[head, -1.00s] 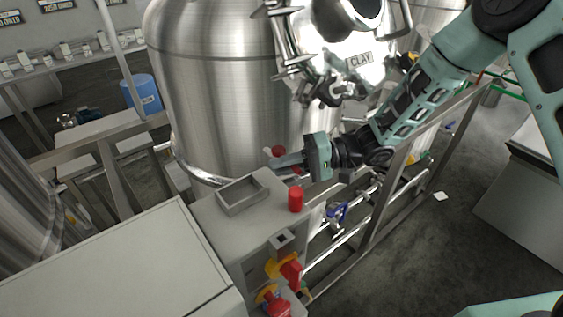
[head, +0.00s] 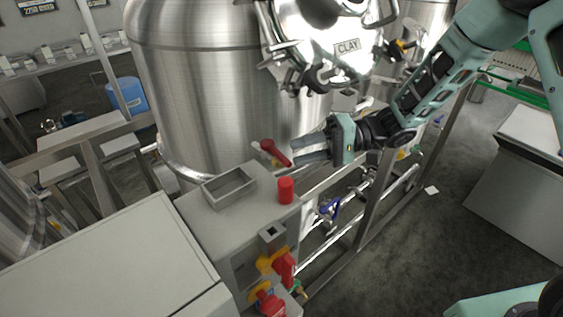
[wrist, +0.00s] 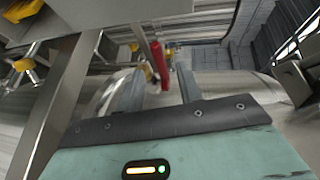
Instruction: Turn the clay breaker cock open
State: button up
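The tank with the CLAY label (head: 347,47) stands at the top middle of the head view. A red lever handle (head: 274,152), which looks like the breaker cock's, sits low at the tank's front; its valve body is mostly hidden. My gripper (head: 302,152) is just right of the lever, its fingers pointing left towards it. In the wrist view the fingers are apart, and the red lever (wrist: 159,62) shows upright beyond and between the tips. I see no clear contact. The gripper is open and empty.
A grey box top with an open tray (head: 229,188) and a red cylinder (head: 286,190) lies below the gripper. Red and yellow switches (head: 272,263) are on its front. A blue valve handle (head: 328,209) and pipes run inside a metal frame. Open floor lies to the right.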

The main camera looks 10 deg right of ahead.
jog(key=d+r+b, duration=0.2)
jog(key=d, duration=0.8)
jog(key=shift+w+b, duration=0.3)
jog(key=shift+w, duration=0.15)
jog(key=w+a+n+t+h+b, duration=0.1)
jog(key=w+a+t+h+b, duration=0.3)
jog(key=a+t+h, duration=0.5)
jog(key=s+d+f+n+g+h+b, duration=0.1)
jog(key=s+f+g+h, duration=0.1)
jog(key=s, duration=0.8)
jog(key=s+d+f+n+g+h+b, duration=0.1)
jog(key=s+f+n+g+h, duration=0.1)
jog(key=s, duration=0.8)
jog(key=s+d+f+n+g+h, duration=0.1)
jog(key=s+f+g+h, duration=0.1)
jog(key=s, duration=0.8)
jog(key=shift+s+n+g+b, duration=0.15)
jog(key=shift+n+g+b, duration=0.25)
jog(key=shift+g, duration=0.4)
jog(key=shift+a, duration=0.1)
